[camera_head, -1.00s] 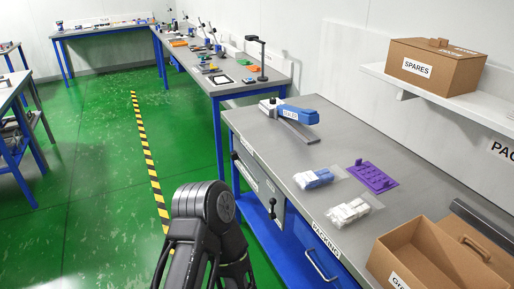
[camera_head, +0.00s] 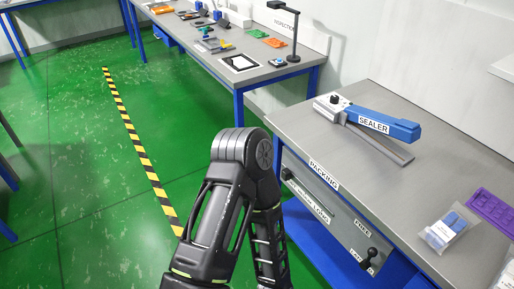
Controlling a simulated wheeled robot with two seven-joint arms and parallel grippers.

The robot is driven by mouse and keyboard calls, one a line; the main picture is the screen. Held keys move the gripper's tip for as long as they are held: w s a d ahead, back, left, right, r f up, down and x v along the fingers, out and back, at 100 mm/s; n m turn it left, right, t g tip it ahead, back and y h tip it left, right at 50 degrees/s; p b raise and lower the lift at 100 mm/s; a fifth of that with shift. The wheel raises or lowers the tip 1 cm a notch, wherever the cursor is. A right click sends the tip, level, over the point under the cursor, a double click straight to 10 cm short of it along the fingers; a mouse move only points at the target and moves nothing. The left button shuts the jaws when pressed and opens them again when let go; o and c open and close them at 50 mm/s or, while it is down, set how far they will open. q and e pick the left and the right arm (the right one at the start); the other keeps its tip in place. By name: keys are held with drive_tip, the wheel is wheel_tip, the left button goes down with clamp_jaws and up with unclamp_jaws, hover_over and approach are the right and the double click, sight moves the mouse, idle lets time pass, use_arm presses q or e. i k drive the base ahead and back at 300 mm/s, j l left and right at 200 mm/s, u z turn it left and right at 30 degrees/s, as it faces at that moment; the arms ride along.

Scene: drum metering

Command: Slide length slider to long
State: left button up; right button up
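The grey front panel (camera_head: 325,212) under the packing bench carries what looks like the length slider (camera_head: 287,174), a small black knob at the panel's upper left end. A label strip runs down to the right from it, and "LONG" (camera_head: 321,214) seems readable at its far end, away from the knob. A second black knob or lever (camera_head: 370,254) sits lower right, by a label that reads like "FREE" (camera_head: 362,228). One of my arms rises from the bottom centre with its bent joint left of the panel. Neither gripper is in view.
The packing bench (camera_head: 440,183) bears a blue sealer (camera_head: 375,122), a bag with blue parts (camera_head: 446,230) and a purple tray (camera_head: 492,208). Another bench (camera_head: 255,72) with a lamp stands behind. Green floor (camera_head: 70,200) with a striped line is clear at left.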

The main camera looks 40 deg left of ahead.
sight(286, 173)
drive_tip(key=i+j, duration=0.1)
drive_tip(key=j, duration=0.55)
drive_tip(key=i+j, duration=0.1)
drive_tip(key=j, duration=0.5)
